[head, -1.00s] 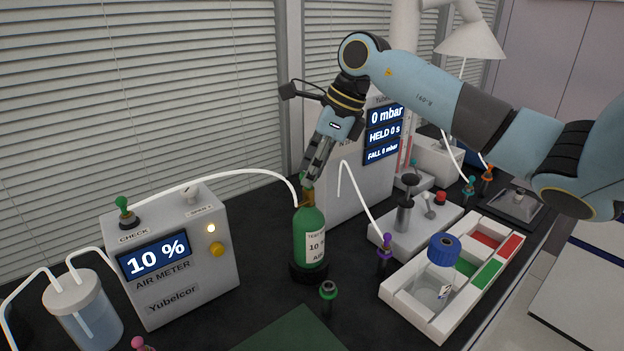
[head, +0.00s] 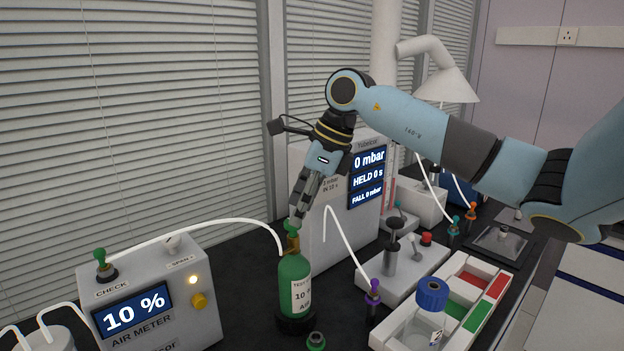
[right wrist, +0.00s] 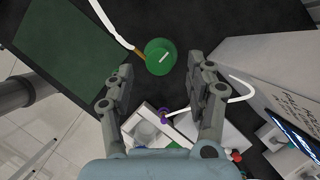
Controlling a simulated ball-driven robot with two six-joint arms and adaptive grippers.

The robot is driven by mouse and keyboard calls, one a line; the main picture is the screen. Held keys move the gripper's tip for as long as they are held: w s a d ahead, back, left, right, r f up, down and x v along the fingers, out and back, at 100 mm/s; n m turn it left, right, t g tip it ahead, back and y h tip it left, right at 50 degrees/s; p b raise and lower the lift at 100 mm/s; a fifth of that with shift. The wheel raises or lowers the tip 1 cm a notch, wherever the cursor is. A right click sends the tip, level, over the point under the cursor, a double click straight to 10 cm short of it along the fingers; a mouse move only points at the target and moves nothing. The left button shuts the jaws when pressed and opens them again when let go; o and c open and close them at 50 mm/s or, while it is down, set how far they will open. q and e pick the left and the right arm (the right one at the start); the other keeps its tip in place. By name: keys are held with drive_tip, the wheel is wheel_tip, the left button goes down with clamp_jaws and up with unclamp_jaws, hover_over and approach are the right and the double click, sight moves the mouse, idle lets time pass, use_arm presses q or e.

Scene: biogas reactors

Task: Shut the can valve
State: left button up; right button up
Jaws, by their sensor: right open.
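The can is a green gas bottle (head: 295,287) with a white label, standing upright on the dark bench. On its brass neck sits the valve, a green knob (head: 291,229). My right gripper (head: 298,214) points down just above the knob. In the right wrist view the round green knob (right wrist: 161,57), with a short slanted white mark, lies between the two spread fingers, near their tips. The fingers look empty; whether they touch the knob I cannot tell. My left gripper is in neither view.
The air meter (head: 150,290) stands left of the can, reading 10 %, with a white hose (head: 215,222) to the neck. A pressure unit (head: 330,235) reading 0 mbar stands close behind. A tray (head: 480,330) with a blue-capped jar (head: 431,295) is at right.

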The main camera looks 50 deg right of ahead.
drive_tip(key=v, duration=0.9)
drive_tip(key=shift+s+r, duration=0.2)
drive_tip(key=shift+r, duration=0.05)
